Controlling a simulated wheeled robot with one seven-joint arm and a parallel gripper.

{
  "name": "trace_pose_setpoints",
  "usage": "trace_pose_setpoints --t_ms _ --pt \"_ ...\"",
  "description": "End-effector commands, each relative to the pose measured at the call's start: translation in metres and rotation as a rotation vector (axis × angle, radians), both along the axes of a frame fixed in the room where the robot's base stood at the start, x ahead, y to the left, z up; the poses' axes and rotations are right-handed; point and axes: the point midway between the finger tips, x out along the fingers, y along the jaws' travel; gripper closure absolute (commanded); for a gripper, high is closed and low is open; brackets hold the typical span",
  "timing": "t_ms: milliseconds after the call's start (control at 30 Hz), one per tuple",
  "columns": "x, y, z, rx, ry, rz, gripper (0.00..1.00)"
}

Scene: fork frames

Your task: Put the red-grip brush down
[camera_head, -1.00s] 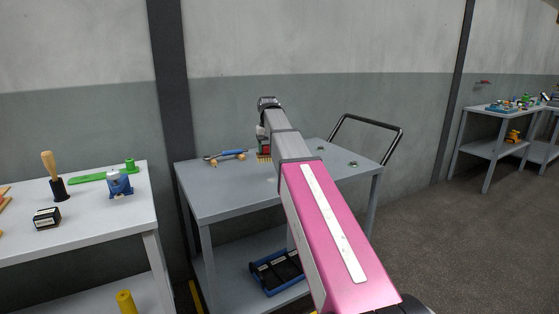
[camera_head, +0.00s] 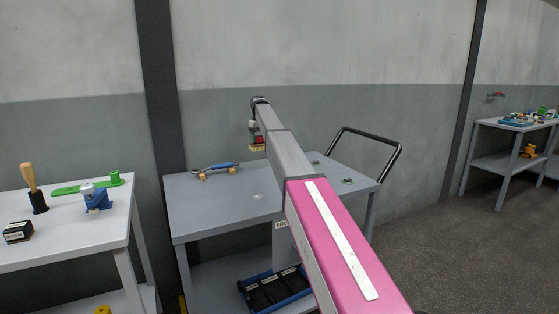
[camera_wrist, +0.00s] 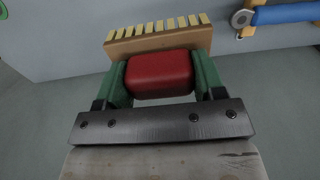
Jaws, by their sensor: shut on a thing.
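The red-grip brush has a red block grip (camera_wrist: 160,74) and a tan back with pale bristle tufts (camera_wrist: 158,40). In the wrist view my gripper (camera_wrist: 162,80) is shut on the red grip, with a green finger on each side. In the head view the brush (camera_head: 257,147) and my gripper (camera_head: 254,134) are small, at the far end of my arm, over the back part of the grey cart top (camera_head: 220,208). The brush appears held above the cart; its exact height is hard to tell.
A blue-handled tool (camera_head: 222,166) lies on tan supports at the cart's back left. Small round items (camera_head: 347,181) sit on the right part. A black push handle (camera_head: 372,134) rises at the right. The cart's front left is clear. A white table (camera_head: 75,225) stands left.

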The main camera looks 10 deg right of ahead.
Motion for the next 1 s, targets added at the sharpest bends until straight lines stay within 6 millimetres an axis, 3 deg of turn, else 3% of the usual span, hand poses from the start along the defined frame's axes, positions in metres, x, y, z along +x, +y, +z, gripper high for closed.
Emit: trace_pose_setpoints --t_ms 533,733,1000 --pt "0.041 -0.09 -0.059 0.0 0.0 -0.003 0.83" --pt "0.042 -0.097 -0.07 0.0 0.0 -0.001 0.83" --pt "0.042 -0.097 -0.103 0.0 0.0 -0.001 0.83"
